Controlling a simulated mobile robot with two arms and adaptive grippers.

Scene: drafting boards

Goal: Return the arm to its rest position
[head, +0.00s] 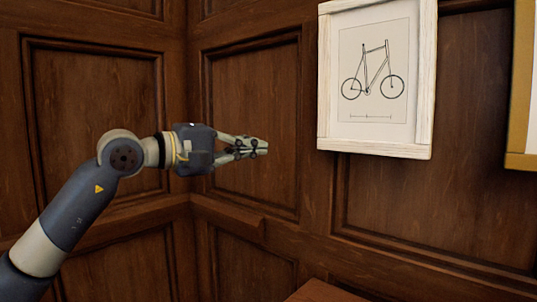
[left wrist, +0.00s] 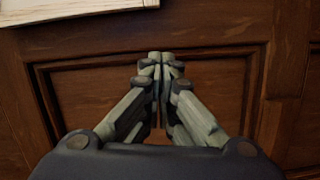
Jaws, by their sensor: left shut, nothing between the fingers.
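My left arm comes in from the left in the head view and stretches toward the corner of the panelled walls. My left gripper (head: 262,147) is shut and empty, pointing right, in front of the wall panel and left of the framed bicycle drawing. In the left wrist view the fingers of my left gripper (left wrist: 161,58) meet at their tips with nothing between them. My right gripper is in neither view.
A white-framed bicycle drawing (head: 375,145) hangs on the dark wood wall (head: 250,100). A yellowish frame (head: 522,100) is cut off at the right edge. A reddish-brown wooden surface (head: 318,292) shows at the bottom. Part of a pale frame (left wrist: 80,12) shows in the left wrist view.

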